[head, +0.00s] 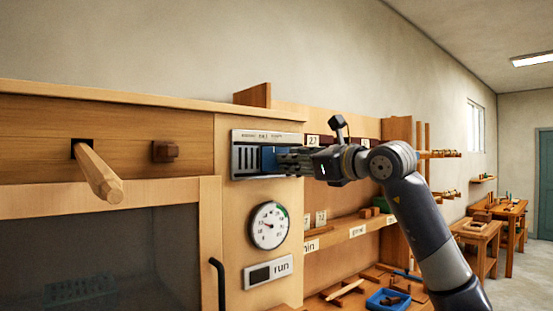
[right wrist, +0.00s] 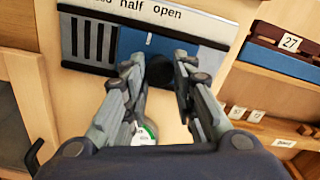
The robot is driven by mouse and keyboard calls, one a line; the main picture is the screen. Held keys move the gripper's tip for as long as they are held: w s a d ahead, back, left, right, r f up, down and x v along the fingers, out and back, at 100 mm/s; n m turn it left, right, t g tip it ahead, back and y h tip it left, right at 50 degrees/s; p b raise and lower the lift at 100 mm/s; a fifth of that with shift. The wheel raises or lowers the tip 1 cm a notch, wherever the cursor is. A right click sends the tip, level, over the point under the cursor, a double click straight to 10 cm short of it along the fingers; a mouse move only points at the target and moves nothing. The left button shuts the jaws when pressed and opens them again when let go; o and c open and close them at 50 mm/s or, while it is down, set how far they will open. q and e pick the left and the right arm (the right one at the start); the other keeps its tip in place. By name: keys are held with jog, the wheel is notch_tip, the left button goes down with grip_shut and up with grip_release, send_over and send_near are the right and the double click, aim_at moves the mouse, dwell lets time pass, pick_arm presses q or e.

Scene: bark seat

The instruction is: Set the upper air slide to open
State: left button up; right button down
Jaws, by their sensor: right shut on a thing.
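The upper air slide is a grey metal plate (head: 240,160) with dark vertical slots at its left and a blue sliding panel (head: 268,158) right of them. In the right wrist view the lettering above ends in "half open", and the blue panel (right wrist: 133,42) lies below those words, with several slots uncovered to its left. My right gripper (head: 284,160) reaches in from the right. In the right wrist view its fingers (right wrist: 158,74) are closed on either side of a dark round knob (right wrist: 158,68) on the panel. The gripper hides the knob in the head view. My left gripper is out of view.
A wooden peg (head: 98,175) juts out at the left, near a dark handle (head: 217,280). Shelves (head: 345,232) and a blue tray (head: 388,299) are at the right.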

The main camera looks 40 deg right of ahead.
jog(key=shift+d+r, duration=0.15)
jog(key=shift+d, duration=0.65)
jog(key=c, duration=1.4)
grip_release()
jog(key=shift+d, duration=0.1)
jog(key=shift+o, duration=0.4)
jog(key=shift+d, duration=0.15)
jog(key=s+d, duration=0.1)
jog(key=s, duration=1.1)
jog(key=shift+f, duration=0.2)
